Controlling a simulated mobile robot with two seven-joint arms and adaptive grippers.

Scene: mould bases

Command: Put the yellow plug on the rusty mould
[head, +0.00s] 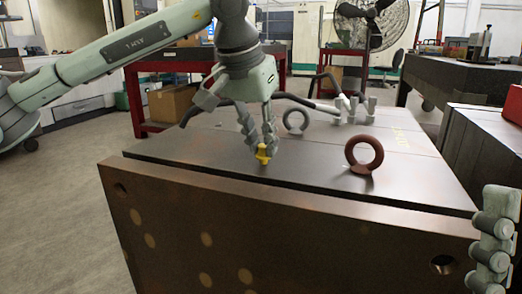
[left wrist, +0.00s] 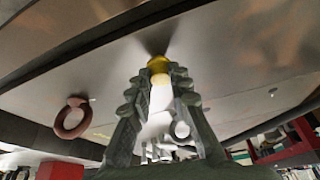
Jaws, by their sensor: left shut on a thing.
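The yellow plug (head: 263,154) is held between the fingertips of my left gripper (head: 261,143), which is shut on it. The plug is upright, at or just above the dark top near the front edge of the rusty mould (head: 290,235). In the left wrist view the yellow plug (left wrist: 158,63) shows between the left fingertips (left wrist: 160,75), close to the metal surface and its dark shadow. I cannot tell whether it touches. Part of my right gripper (head: 495,240) shows at the right edge; its fingertips are not clear.
A rusty red ring bolt (head: 364,158) stands on the top to the right, and a grey ring (head: 296,120) behind. Several grey pegs (head: 355,107) stand farther back. A dark block (head: 485,150) is at the right. The top between plug and red ring is clear.

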